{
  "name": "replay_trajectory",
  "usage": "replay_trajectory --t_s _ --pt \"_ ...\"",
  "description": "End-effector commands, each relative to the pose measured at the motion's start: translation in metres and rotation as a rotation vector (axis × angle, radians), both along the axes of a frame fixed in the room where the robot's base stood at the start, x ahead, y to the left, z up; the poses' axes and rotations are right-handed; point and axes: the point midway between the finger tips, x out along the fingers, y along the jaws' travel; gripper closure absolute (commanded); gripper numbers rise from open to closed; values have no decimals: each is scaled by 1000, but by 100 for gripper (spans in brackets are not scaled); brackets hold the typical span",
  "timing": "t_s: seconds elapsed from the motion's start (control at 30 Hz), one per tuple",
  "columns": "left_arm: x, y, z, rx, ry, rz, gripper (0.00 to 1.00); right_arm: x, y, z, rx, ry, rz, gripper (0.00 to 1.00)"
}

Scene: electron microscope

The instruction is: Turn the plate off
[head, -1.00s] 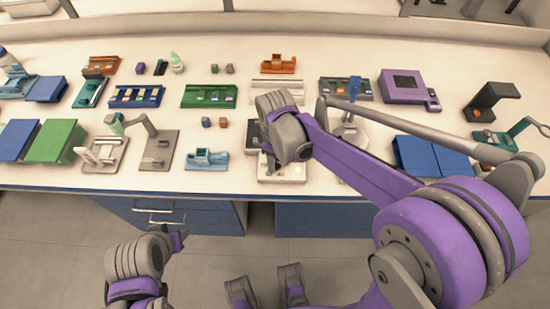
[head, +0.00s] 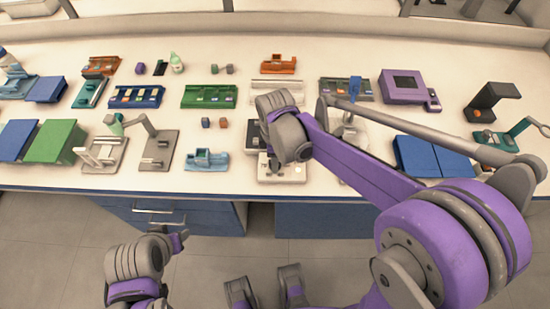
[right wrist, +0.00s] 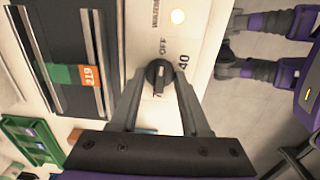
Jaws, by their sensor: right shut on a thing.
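The plate (head: 268,174) is a pale unit at the front of the bench in the head view, partly hidden under my right wrist. In the right wrist view its white control panel (right wrist: 205,45) has a black knob (right wrist: 159,82), printed marks including WARM, OFF and 40, and a glowing round light (right wrist: 177,16). My right gripper (right wrist: 159,74) is shut on the knob, one finger on each side. The knob's exact setting is hard to read. My left gripper (head: 180,241) is low in front of the bench, away from the plate; its fingers are too small to judge.
A grey stand with an arm (head: 160,150) and a small blue holder (head: 206,160) are left of the plate. Blue boxes (head: 432,157) are to its right. Racks, including a green one (head: 208,96), stand behind. Open floor lies in front of the bench.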

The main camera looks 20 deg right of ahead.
Motion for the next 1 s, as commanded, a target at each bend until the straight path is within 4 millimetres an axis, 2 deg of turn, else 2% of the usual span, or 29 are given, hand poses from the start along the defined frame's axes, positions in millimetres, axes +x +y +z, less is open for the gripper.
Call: replay_trajectory --t_s 0.17,0.2,0.37,0.73,0.87,1.0 --pt "0 0 0 0 0 0 50 0 0 0 -1 -1 1 100" --pt "0 0 0 0 0 0 50 0 0 0 -1 -1 1 52" --pt "0 0 0 0 0 0 50 0 0 0 0 -1 0 24" --pt "0 0 1 0 0 0 50 0 0 5 0 0 0 24" --pt "0 0 4 0 -1 0 50 0 0 23 0 0 0 24" --pt "1 0 8 0 -3 0 50 0 0 52 0 0 0 24"
